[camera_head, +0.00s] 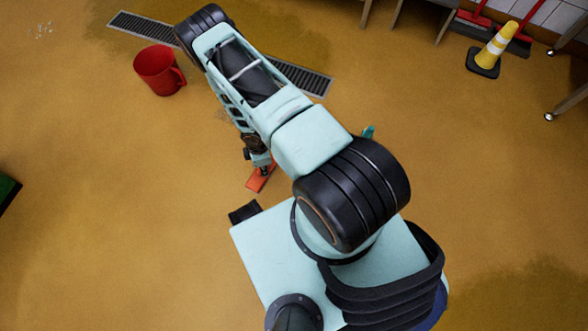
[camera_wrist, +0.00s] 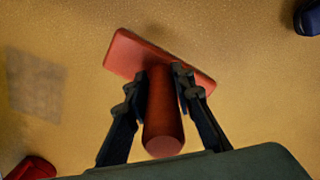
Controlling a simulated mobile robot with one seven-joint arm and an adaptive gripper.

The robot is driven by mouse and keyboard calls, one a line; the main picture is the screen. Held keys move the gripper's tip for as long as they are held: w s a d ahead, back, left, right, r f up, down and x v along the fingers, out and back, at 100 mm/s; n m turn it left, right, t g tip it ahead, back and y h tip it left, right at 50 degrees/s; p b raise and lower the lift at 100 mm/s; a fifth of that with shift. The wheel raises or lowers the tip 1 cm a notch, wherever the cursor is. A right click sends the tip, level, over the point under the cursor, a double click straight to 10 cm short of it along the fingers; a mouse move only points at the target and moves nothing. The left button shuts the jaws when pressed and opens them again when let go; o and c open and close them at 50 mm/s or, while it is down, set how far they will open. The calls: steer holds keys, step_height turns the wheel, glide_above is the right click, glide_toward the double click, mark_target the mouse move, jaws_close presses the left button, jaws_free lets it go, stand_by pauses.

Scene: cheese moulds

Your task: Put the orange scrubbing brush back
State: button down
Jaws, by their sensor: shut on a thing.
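The orange scrubbing brush (camera_wrist: 122,54) has a flat rectangular block and a thick round handle (camera_wrist: 163,128) that points toward the wrist camera. My gripper (camera_wrist: 158,84) is shut on the handle, one finger on each side. In the head view the brush (camera_head: 260,178) shows as a small orange block beneath my gripper (camera_head: 263,166), over the ochre floor. My arm hides part of it there. I cannot tell how far the block is above the floor.
A red bucket (camera_head: 158,74) stands at the upper left, near a floor drain grate (camera_head: 145,26). A yellow and white cone (camera_head: 494,45) stands at the upper right by table legs. A green-topped object (camera_head: 6,188) is at the left edge. A greyish patch (camera_wrist: 36,84) marks the floor.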

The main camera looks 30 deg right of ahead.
steer(key=shift+n, duration=0.6)
steer(key=f, duration=0.1)
steer(key=s+f+b, duration=0.1)
steer(key=f, duration=0.2)
steer(key=shift+s+f, duration=0.3)
steer(key=shift+w+d+f+b, duration=0.3)
steer(key=shift+d+f+b, duration=0.95)
steer(key=shift+d+f, duration=0.95)
steer(key=shift+w+d+f+b, duration=0.25)
steer(key=shift+d+f+b, duration=1)
steer(key=shift+d+f, duration=0.9)
steer(key=shift+w+d+f+b, duration=0.3)
steer(key=shift+d+f+b, duration=0.95)
steer(key=shift+d+f, duration=0.95)
steer(key=shift+d+r, duration=0.2)
steer(key=shift+r, duration=0.05)
steer(key=shift+f, duration=0.15)
steer(key=c, duration=2.1)
jaws_free()
steer(key=o, duration=0.4)
steer(key=shift+o, duration=0.2)
